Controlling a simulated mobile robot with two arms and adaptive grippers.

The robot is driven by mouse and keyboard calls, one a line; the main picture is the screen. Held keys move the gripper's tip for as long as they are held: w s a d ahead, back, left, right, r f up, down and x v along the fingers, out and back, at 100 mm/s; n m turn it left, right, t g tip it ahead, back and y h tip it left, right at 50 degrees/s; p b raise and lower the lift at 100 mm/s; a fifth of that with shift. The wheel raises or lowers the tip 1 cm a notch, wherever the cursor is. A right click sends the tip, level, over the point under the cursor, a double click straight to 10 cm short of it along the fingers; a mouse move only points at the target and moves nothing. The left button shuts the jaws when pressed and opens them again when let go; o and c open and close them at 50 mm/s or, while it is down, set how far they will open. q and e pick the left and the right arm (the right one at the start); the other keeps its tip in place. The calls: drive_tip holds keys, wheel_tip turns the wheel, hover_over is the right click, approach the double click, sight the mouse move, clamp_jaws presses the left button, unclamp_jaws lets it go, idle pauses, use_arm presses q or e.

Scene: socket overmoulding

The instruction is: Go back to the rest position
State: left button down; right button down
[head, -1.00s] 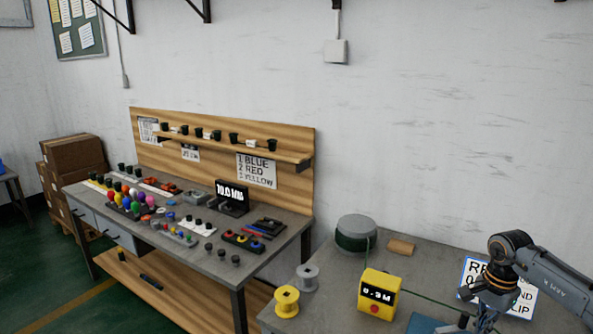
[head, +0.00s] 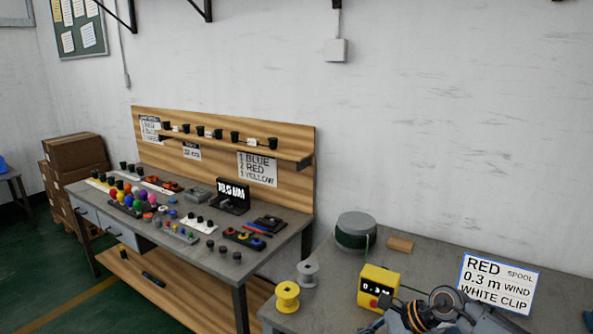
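My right arm comes in from the lower right of the head view. Its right gripper (head: 385,318) is low at the bottom edge, in front of the yellow meter box (head: 378,283), and overlaps the lower part of it. The fingers are small and partly cut off, so I cannot tell whether they are open or shut or hold anything. My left gripper is not in view.
The right table holds a dark green drum (head: 356,232), a yellow spool (head: 287,297), a grey spool (head: 308,273), a wooden block (head: 400,243) and a sign (head: 498,283) about a red spool. A cluttered workbench (head: 220,262) stands to the left.

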drive_tip(key=s+a+r+m+t+y, duration=0.3)
drive_tip(key=a+r+m+t+y, duration=0.2)
drive_tip(key=a+r+m+t, duration=0.9)
drive_tip(key=s+d+f+m+g+h, duration=0.1)
drive_tip(key=s+d+f+m+h, duration=0.2)
drive_tip(key=d+f+m+h, duration=0.5)
drive_tip(key=s+d+f+m+g+h, duration=0.1)
drive_tip(key=s+d+m+g, duration=0.2)
drive_tip(key=m, duration=1)
drive_tip(key=s+d+f+m+h, duration=0.3)
drive_tip(key=d+f+m+h, duration=0.25)
drive_tip(key=m, duration=0.45)
drive_tip(key=s+d+f+m+g, duration=0.2)
drive_tip(key=s+f+m+g, duration=0.25)
drive_tip(key=s, duration=0.55)
drive_tip(key=s+d+f+m+g, duration=0.1)
drive_tip(key=s+f+m+g, duration=0.35)
drive_tip(key=s, duration=0.65)
wheel_tip(320, 180, down, 27)
drive_tip(key=s+g, duration=0.2)
drive_tip(key=s, duration=0.1)
drive_tip(key=s+d+f+g, duration=0.1)
drive_tip(key=s+d+f, duration=0.2)
drive_tip(key=s+f, duration=1.1)
drive_tip(key=shift+s+f+y, duration=0.3)
drive_tip(key=shift+s+y, duration=0.05)
drive_tip(key=shift+s, duration=0.65)
